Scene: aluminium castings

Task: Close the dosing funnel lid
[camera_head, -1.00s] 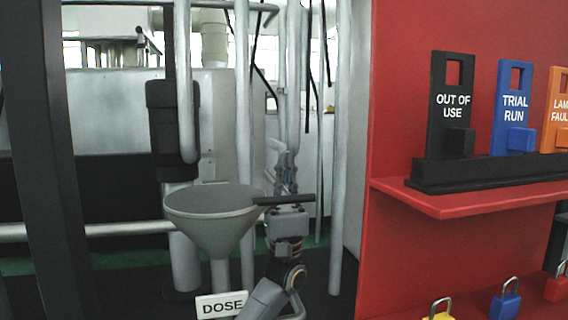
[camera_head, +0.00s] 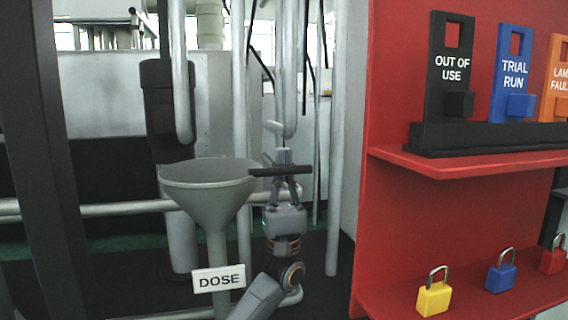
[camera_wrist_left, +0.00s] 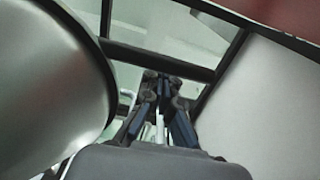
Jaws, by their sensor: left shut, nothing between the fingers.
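The dosing funnel (camera_head: 214,205) is a grey cone on a pipe, with a white DOSE sign (camera_head: 219,279) below it. A dark bar (camera_head: 263,172) sticks out from the right of its rim. I cannot tell from the top whether the lid is open or closed. My left gripper (camera_head: 284,152) is shut and empty, pointing up just right of the funnel; the bar crosses its fingers in the picture. In the left wrist view the fingers (camera_wrist_left: 163,78) are near the dark bar (camera_wrist_left: 180,65), with the round funnel rim (camera_wrist_left: 85,60) at left. Contact is unclear.
Vertical pipes (camera_head: 337,130) stand right of and behind the gripper. A red cabinet (camera_head: 400,80) at right carries tags (camera_head: 450,70) and padlocks (camera_head: 434,293). A dark post (camera_head: 50,130) stands at left.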

